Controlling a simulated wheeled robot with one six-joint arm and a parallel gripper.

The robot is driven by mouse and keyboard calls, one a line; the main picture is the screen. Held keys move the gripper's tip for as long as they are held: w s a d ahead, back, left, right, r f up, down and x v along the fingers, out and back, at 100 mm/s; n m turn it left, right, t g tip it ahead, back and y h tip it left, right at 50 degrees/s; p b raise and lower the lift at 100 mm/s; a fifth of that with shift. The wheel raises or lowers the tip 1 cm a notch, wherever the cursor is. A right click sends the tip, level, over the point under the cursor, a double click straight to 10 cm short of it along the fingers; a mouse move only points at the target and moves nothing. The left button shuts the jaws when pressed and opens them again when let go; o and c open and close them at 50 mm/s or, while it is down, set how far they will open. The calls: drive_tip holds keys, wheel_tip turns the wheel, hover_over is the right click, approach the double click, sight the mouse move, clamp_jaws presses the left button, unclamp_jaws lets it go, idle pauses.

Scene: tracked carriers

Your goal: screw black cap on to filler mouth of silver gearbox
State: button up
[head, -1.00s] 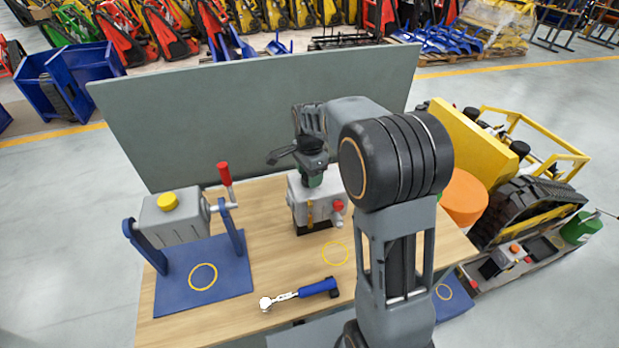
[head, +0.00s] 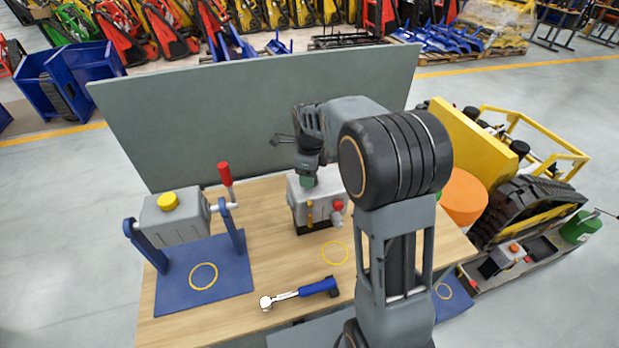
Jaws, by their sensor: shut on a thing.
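The silver gearbox (head: 303,207) stands on the wooden bench, with a red knob (head: 338,205) and a yellow part (head: 309,212) on its front side. My gripper (head: 308,180) points down at the top of this gearbox, with its green tips right at the top face. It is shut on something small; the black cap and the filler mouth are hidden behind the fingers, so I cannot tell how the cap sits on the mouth. My arm comes in from the right.
A grey box with a yellow cap (head: 168,201) hangs in a blue stand (head: 239,241) at left, with a red-handled crank (head: 225,174). A blue-handled wrench (head: 318,288) lies in front. A grey panel (head: 240,110) stands behind. An orange round thing (head: 463,197) is at right.

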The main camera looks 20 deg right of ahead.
drive_tip(key=m, duration=0.6)
drive_tip(key=o, duration=0.7)
